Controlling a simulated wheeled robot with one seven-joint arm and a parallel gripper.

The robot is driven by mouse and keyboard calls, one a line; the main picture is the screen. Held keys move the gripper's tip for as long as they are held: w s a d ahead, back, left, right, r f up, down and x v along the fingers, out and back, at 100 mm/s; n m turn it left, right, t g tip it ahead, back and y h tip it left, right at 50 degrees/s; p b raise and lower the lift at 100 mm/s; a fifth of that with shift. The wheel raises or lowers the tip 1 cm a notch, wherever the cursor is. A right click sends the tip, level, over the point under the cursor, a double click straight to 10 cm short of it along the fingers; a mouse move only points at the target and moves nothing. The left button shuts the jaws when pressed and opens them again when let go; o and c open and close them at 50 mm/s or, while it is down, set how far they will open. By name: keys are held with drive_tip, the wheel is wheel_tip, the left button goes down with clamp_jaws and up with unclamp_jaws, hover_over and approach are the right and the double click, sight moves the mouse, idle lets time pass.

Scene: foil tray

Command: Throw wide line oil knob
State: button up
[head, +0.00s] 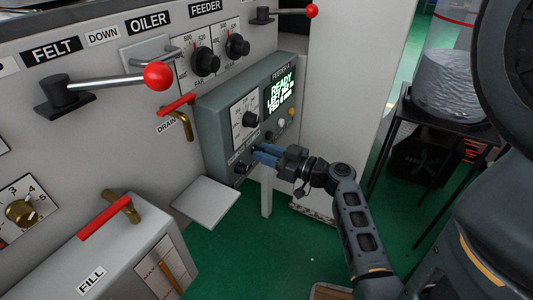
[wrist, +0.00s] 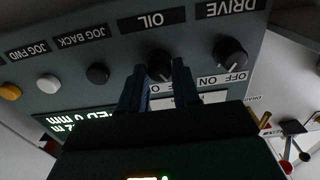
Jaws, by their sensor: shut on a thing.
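The black oil knob (wrist: 159,64) sits under the OIL label on the grey feeder control panel (head: 205,105). In the wrist view the panel appears upside down. My gripper (head: 264,154) reaches the panel's lower face from the right, and its blue fingers stand on either side of the oil knob, shut on it. The gripper also shows in the wrist view (wrist: 159,74). In the head view the fingers mostly hide the knob. The knob's pointer and its exact setting cannot be read.
The black drive knob (wrist: 230,52), with OFF and ON marks, is close beside the fingers. JOG buttons (wrist: 97,73) lie on the other side. The lit screen (head: 281,90) reads READY. A grey shelf plate (head: 205,201) juts out below the panel. A black stand (head: 425,120) is at right.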

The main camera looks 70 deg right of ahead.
drive_tip(key=c, duration=0.3)
drive_tip(key=shift+d+m, duration=0.15)
drive_tip(key=shift+m, duration=5.75)
drive_tip(key=shift+f, duration=0.1)
